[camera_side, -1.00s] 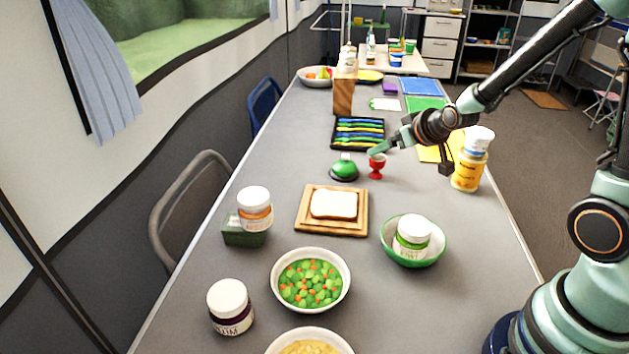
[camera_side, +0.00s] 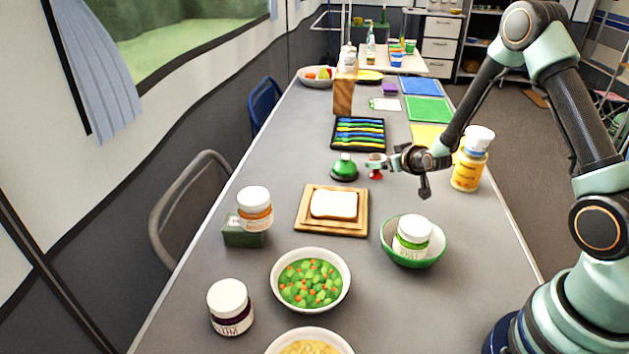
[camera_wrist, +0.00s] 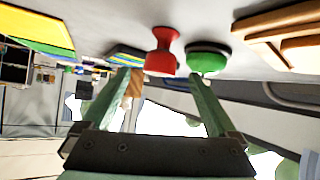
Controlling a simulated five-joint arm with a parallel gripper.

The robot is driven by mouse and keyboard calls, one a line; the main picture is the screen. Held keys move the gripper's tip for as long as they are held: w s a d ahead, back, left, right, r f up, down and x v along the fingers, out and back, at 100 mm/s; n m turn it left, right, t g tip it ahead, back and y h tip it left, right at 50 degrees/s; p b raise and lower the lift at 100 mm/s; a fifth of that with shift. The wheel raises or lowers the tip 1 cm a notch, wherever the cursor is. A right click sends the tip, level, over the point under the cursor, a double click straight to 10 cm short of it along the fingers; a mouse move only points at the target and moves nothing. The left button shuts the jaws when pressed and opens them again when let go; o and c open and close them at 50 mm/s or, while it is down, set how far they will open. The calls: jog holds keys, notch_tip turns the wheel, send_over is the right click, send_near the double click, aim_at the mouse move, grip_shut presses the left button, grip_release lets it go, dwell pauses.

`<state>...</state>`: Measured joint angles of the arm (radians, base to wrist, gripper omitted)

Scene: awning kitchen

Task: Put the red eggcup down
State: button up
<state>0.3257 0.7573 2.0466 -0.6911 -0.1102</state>
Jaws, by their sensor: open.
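The red eggcup (camera_side: 376,175) stands upright on the grey table, just right of the green bell (camera_side: 344,168). My gripper (camera_side: 377,163) is low at the eggcup and hides part of its cup in the side view. The wrist view is upside down; there the eggcup (camera_wrist: 162,58) appears between the lines of the two open fingers (camera_wrist: 160,80), at or just past their tips. I cannot tell whether either finger touches it. The bell (camera_wrist: 207,57) is close beside the eggcup, near the right-hand finger.
A yellow-labelled bottle (camera_side: 469,164) stands right of my gripper. A black tray with coloured strips (camera_side: 358,148) lies behind. In front are a bread board (camera_side: 302,223) and a green bowl (camera_side: 386,251) holding a jar. Bare table lies between the bell and the board.

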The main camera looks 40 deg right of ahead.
jog(key=shift+x, duration=2.8)
jog(key=shift+c, duration=0.3)
grip_shut()
